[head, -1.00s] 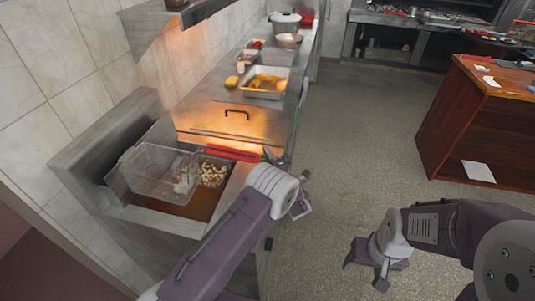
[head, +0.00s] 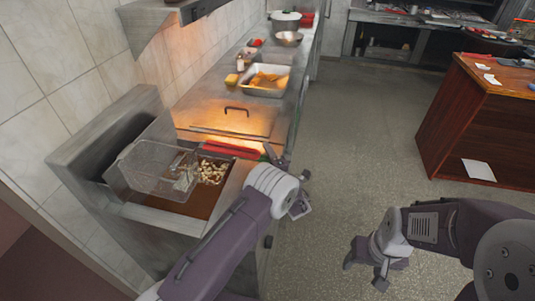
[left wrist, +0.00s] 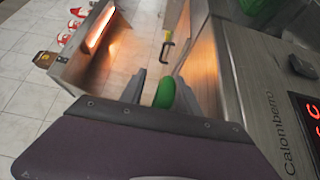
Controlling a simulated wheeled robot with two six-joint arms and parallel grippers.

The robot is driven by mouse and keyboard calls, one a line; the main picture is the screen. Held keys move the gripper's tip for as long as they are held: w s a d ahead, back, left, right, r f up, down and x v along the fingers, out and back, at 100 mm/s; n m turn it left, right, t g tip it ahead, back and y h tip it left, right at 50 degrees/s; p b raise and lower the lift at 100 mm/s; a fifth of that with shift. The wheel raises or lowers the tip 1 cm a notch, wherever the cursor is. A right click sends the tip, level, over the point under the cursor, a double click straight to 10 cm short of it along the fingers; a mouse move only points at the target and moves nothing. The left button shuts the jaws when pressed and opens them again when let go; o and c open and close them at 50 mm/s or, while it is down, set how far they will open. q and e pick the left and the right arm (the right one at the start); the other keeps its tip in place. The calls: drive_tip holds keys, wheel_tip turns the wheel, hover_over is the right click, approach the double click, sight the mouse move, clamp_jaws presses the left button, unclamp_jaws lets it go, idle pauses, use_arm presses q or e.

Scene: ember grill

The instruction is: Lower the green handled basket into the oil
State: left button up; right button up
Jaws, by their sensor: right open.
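The fryer oil (head: 185,207) shows brown in the open vat in the head view. A clear-walled wire basket (head: 152,168) hangs tilted at the left of the vat, partly above the oil. The green handle shows between my left fingers in the left wrist view (left wrist: 165,92). My left gripper (left wrist: 162,85) appears shut on it; the head view hides this contact behind my arm. My right gripper (head: 366,266) is open and empty over the floor at the right.
A steel counter (head: 222,105) behind the fryer holds a tray of food (head: 263,80), a yellow item (head: 232,79) and bowls. A hood hangs over it at the left. A wooden table (head: 470,130) stands far right. The floor between is clear.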

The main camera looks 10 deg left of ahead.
use_arm(q)
drive_tip(key=shift+s+d+f, duration=0.1)
drive_tip(key=shift+s+d, duration=0.05)
drive_tip(key=shift+s, duration=0.05)
drive_tip(key=v, duration=0.8)
drive_tip(key=shift+s+d+b, duration=0.15)
drive_tip(key=shift+s+b, duration=0.1)
drive_tip(key=shift+b, duration=0.2)
